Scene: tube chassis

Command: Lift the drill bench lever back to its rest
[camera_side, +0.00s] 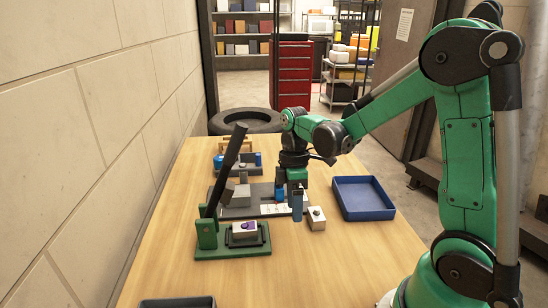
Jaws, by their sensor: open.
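A long black lever (227,165) rises from a green base (208,233) at the left front of the table, leaning up and to the right. A small pale block with a purple mark (244,227) sits in a dark holder on that base. Behind it is a grey bench fixture (262,189) with a grey block (238,196), partly hidden by the lever. I cannot tell for sure which fixture is the drill bench. My gripper (290,205) points down over the right end of the grey fixture, apart from the black lever. Its fingers are open, and I see nothing held.
A blue tray (363,197) lies further right. A dark tray (178,302) is at the near edge. A tyre (245,121) lies beyond the far end. The front right tabletop is clear.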

